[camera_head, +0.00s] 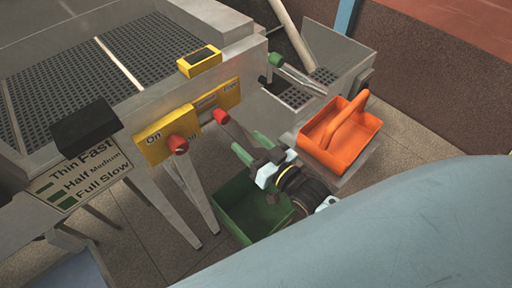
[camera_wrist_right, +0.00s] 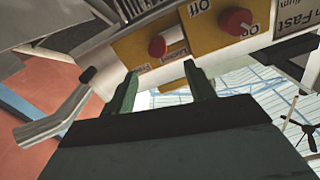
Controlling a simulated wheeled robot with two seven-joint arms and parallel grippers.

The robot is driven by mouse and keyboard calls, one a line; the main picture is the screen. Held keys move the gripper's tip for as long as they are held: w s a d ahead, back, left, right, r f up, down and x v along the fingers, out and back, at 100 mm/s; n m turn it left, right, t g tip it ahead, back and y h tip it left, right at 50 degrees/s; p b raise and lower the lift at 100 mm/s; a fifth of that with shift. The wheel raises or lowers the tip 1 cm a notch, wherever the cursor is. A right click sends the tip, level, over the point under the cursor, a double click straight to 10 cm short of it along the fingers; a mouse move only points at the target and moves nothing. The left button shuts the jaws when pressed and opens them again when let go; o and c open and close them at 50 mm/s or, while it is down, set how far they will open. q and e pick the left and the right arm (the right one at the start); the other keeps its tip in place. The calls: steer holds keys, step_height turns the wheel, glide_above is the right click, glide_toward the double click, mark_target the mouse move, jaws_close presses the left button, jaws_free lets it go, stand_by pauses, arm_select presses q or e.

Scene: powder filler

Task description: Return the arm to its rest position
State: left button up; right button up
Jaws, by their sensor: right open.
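My right gripper (camera_head: 248,142) has green fingers spread apart with nothing between them. In the head view it hangs in front of the machine's yellow panels, above the green bin (camera_head: 238,222) and left of the orange carrier (camera_head: 340,135). In the right wrist view the open fingers (camera_wrist_right: 160,72) point at the yellow control panel (camera_wrist_right: 180,35) with two red knobs, a gap apart from it. My left gripper is not in view.
The grey machine (camera_head: 100,75) with a perforated bed fills the left. A red knob (camera_head: 221,116) and a lever with a green knob (camera_head: 275,60) stick out near my gripper. A black box (camera_head: 85,125) sits above the speed label (camera_head: 80,170). Speckled floor shows beyond the carrier.

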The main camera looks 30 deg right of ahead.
steer(key=shift+v, duration=0.95)
steer(key=s+d+f+g+h+b, duration=0.1)
steer(key=s+f+g, duration=0.2)
steer(key=f, duration=0.7)
steer(key=s+d+f+g+h+b, duration=0.15)
steer(key=s+f, duration=0.25)
steer(key=f, duration=0.7)
steer(key=s+d+f+g+h, duration=0.1)
steer(key=s+f+g, duration=0.25)
steer(key=f, duration=0.65)
steer(key=s+d+f+g+b, duration=0.1)
steer(key=s+f+g, duration=0.3)
steer(key=s+f, duration=0.4)
steer(key=s+d+f+n+g+h, duration=0.1)
steer(key=s+f+g, duration=0.3)
steer(key=s, duration=1.2)
step_height(320, 180, down, 4)
steer(key=shift+d+f+n+b, duration=0.15)
steer(key=shift+d+n+b, duration=0.15)
steer(key=shift+b, duration=0.1)
steer(key=shift+s, duration=0.15)
